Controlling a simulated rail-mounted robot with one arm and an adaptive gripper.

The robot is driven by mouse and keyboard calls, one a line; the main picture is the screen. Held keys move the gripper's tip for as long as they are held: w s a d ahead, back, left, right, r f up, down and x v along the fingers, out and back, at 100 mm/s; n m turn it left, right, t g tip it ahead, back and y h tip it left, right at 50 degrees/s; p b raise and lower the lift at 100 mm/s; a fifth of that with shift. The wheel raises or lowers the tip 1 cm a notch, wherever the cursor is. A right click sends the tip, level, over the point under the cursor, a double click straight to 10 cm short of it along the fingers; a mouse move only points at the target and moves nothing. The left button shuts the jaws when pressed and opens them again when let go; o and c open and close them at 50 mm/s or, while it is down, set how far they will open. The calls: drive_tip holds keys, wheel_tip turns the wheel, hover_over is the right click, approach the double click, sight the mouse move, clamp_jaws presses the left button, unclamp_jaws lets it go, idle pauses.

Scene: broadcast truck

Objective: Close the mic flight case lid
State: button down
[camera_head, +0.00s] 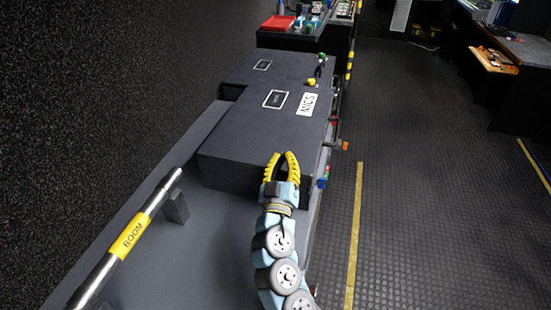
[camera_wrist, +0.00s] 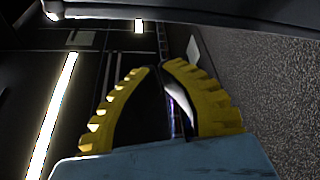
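The dark grey flight case (camera_head: 235,170) with a white label reading like "MICS" (camera_head: 307,104) sits on the long counter at the left. Its top looks flat and roughly level, and I see no opening into it. The lid seam does not show, so I cannot tell whether the lid is fully seated. My gripper (camera_head: 282,156) is at the case's near edge, towards its right end, with its yellow fingers pointing at the case. The fingers are slightly apart with nothing between them. In the wrist view the gripper (camera_wrist: 160,66) faces upward-looking dark surfaces and bright strips; contact is unclear.
A boom pole (camera_head: 130,235) on a support lies along the counter at the left. Another dark case (camera_head: 240,70) sits behind. A red tray (camera_head: 278,23) is farther back. Colored connectors line the counter's right edge. The floor aisle (camera_head: 420,180) at the right is clear.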

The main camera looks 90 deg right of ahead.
drive_tip(key=shift+f, duration=0.1)
idle(0.5)
wheel_tip(320, 180, up, 4)
drive_tip(key=p, duration=0.3)
drive_tip(key=w+v, duration=0.1)
drive_tip(key=v, duration=0.9)
drive_tip(key=shift+f, duration=0.2)
drive_tip(key=shift+w+d, duration=0.1)
drive_tip(key=shift+d, duration=0.05)
